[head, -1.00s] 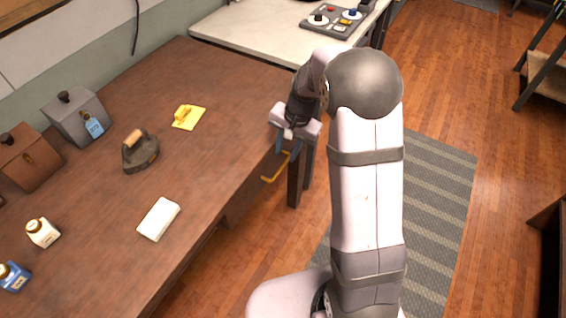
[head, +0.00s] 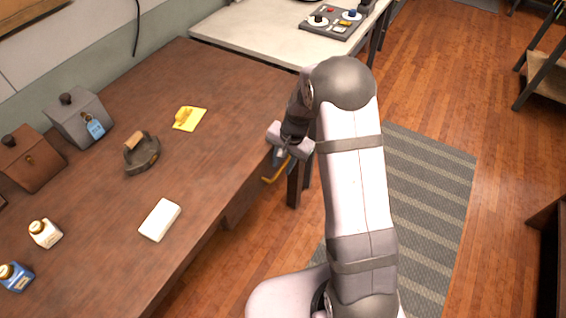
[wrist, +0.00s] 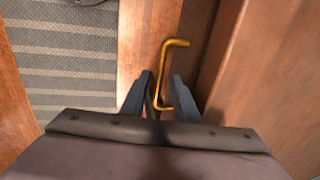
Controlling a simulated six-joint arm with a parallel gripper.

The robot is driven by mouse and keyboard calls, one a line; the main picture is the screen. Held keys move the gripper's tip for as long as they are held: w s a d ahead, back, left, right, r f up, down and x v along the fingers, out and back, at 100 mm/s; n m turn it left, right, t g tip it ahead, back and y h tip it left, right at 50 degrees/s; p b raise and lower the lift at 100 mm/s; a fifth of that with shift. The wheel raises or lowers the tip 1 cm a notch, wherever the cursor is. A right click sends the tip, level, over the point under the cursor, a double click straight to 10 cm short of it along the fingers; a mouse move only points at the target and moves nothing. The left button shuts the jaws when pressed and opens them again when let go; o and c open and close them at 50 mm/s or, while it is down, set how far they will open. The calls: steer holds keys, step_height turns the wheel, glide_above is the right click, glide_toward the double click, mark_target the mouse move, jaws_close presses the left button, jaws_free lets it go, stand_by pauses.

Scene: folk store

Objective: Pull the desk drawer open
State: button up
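The brown wooden desk (head: 215,95) fills the left of the head view. A brass drawer handle (head: 272,178) sticks out from its front edge, partly hidden by my gripper (head: 282,158). In the wrist view the handle (wrist: 166,72) is a bent yellow bar whose near end lies between the two fingers of my gripper (wrist: 162,88). The fingers are apart, with gaps beside the bar. Whether they touch it I cannot tell. The drawer front is mostly hidden in the head view.
On the desk are a white block (head: 160,219), a dark iron (head: 142,155), a yellow item (head: 187,118), two lidded boxes and small bottles. A pale table (head: 250,30) stands behind. A striped rug (head: 430,190) lies on the open floor at right.

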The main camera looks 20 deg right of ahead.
steer(key=shift+f, duration=0.15)
jaws_close()
steer(key=shift+s, duration=0.1)
steer(key=s+d+b, duration=0.4)
steer(key=s+d, duration=1.4)
steer(key=shift+s+d, duration=0.2)
jaws_free()
